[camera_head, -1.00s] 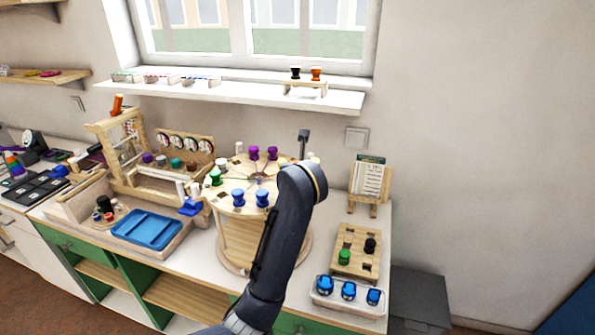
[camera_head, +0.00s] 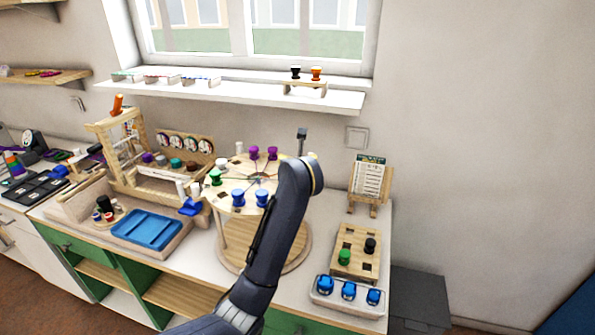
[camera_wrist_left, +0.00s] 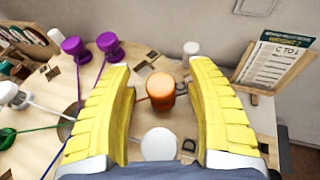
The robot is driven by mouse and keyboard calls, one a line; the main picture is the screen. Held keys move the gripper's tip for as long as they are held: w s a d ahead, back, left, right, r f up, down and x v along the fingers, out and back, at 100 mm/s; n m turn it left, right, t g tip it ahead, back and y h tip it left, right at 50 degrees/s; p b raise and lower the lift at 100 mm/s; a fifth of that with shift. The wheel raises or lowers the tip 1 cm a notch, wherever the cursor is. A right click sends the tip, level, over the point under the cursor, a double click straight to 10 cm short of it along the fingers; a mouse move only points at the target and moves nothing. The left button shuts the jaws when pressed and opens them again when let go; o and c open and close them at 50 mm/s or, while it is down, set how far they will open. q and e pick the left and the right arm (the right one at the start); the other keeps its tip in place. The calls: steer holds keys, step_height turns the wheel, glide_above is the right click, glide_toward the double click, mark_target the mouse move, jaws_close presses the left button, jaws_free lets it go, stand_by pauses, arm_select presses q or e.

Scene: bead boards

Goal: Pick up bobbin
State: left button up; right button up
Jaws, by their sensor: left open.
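In the left wrist view an orange bobbin (camera_wrist_left: 161,90) stands upright on the round wooden board (camera_wrist_left: 135,75). My left gripper (camera_wrist_left: 160,75) is open, with a yellow finger on each side of it and space between the fingers and the bobbin. A white bobbin (camera_wrist_left: 159,146) stands nearer the camera, low between the fingers. Another white bobbin (camera_wrist_left: 191,49) is beyond. Two purple bobbins (camera_wrist_left: 75,48) are at the upper left. In the head view my left arm hides the gripper and the orange bobbin. My right gripper is not in view.
The round board also holds green (camera_head: 215,177) and blue bobbins (camera_head: 238,197). A card stand (camera_head: 370,185) is right of it. A peg board (camera_head: 357,250) and a tray of blue bobbins (camera_head: 348,292) lie at the right front. A blue tray (camera_head: 147,229) is left.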

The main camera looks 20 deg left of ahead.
arm_select(q)
jaws_close()
steer(key=shift+r, duration=0.1)
stand_by(0.4)
